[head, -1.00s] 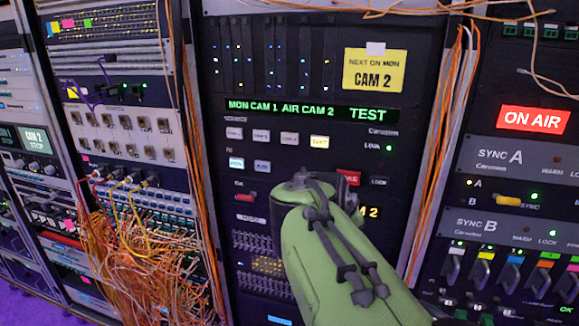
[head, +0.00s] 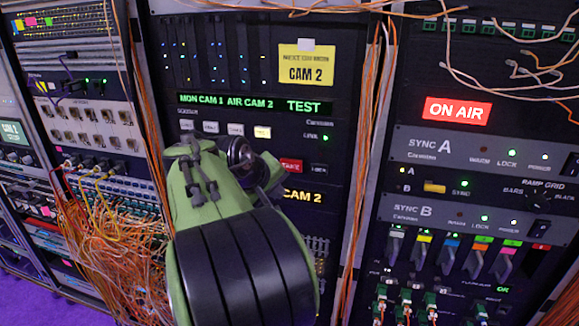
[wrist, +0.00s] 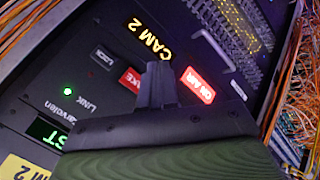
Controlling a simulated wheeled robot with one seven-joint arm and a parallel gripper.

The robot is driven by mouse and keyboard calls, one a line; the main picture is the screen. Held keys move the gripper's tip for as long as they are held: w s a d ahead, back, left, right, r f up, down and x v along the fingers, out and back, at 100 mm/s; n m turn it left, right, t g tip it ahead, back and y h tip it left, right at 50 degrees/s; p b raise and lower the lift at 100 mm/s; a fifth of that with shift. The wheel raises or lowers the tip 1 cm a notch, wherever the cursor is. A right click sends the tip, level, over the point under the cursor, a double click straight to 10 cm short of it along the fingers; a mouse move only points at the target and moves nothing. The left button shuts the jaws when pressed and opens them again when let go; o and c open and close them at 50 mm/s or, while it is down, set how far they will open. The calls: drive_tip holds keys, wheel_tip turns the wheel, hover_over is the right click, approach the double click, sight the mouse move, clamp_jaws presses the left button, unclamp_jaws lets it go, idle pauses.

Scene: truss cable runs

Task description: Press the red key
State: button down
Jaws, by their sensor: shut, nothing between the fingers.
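The red key, lettered TAKE (head: 291,165), is on the black switcher panel just right of my arm in the head view. In the wrist view the red key (wrist: 130,79) shows close beside my gripper (wrist: 160,68), on its left, partly covered by it. The gripper fingers are together and empty, pointing toward the panel. I cannot tell whether they touch it. In the head view my green and black arm hides most of the gripper and the lower left of the panel.
A small red ON AIR light (wrist: 198,85) is on the gripper's other side. A LOCK key (head: 319,168) sits right of the red key. The amber CAM 2 display (head: 304,196) is below. Orange cables (head: 362,150) hang along the panel's right edge; a cable tangle (head: 110,235) lies left.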

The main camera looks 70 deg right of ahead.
drive_tip(key=p, duration=0.2)
approach(293, 172)
wheel_tip(293, 172, down, 4)
drive_tip(key=d, duration=0.2)
drive_tip(key=shift+s+d+f, duration=0.2)
drive_tip(key=shift+d, duration=0.1)
drive_tip(key=shift+d, duration=0.1)
idle(1.3)
drive_tip(key=shift+d+p, duration=0.3)
drive_tip(key=shift+d, duration=0.05)
drive_tip(key=shift+w+d+p, duration=0.1)
drive_tip(key=shift+d+p, duration=0.25)
drive_tip(key=shift+d, duration=0.1)
idle(0.6)
drive_tip(key=shift+a, duration=0.15)
drive_tip(key=shift+a+b, duration=0.35)
drive_tip(key=shift+a, duration=0.4)
